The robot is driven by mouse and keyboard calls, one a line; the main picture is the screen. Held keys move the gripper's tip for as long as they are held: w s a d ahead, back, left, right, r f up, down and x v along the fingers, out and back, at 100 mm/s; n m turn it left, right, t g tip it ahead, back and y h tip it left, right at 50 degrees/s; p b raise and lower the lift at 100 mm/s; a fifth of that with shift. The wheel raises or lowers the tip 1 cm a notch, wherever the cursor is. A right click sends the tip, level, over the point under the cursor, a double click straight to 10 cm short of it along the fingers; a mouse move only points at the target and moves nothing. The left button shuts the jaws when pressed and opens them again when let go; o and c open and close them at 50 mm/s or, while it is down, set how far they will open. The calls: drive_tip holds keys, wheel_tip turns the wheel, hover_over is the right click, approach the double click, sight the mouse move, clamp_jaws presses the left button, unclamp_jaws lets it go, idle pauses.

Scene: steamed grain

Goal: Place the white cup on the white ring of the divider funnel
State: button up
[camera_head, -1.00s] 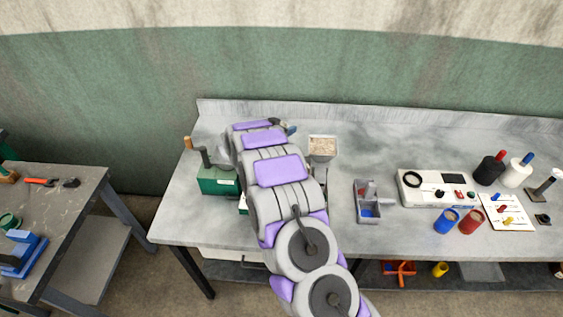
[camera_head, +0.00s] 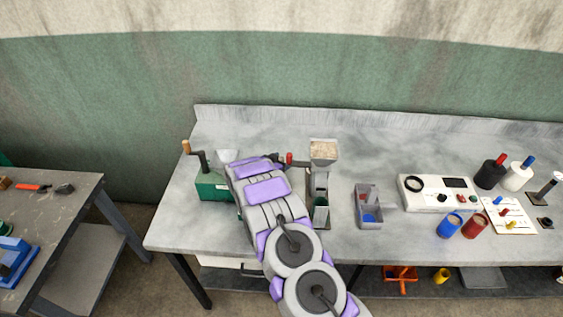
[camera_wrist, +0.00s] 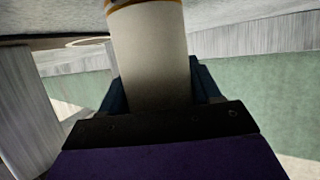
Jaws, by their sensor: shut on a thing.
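In the wrist view, a plain off-white cylinder, which I take for the white cup (camera_wrist: 150,45), stands between the dark fingers of my gripper (camera_wrist: 155,80). The gripper is shut on it. An orange-yellow band shows at its end by the top edge. A pale ring (camera_wrist: 86,42), perhaps the funnel's white ring, lies left of the cup and apart from it in the picture. In the head view, my arm hides the gripper and the cup. A grey stand topped by a grain-filled hopper (camera_head: 323,150) is right of the arm's end; I cannot tell if it is the divider funnel.
A green box with a crank (camera_head: 214,187) stands left of my arm. A grey tray (camera_head: 368,212) and a white instrument (camera_head: 437,191) are to the right. Blue (camera_head: 450,224) and red (camera_head: 475,225) cups stand near the front edge. The table's back middle is clear.

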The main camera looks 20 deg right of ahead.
drive_tip(key=shift+d, duration=0.4)
drive_tip(key=o, duration=0.6)
drive_tip(key=shift+d, duration=0.1)
drive_tip(key=o, duration=0.4)
drive_tip(key=shift+o, duration=0.2)
drive_tip(key=shift+a, duration=0.35)
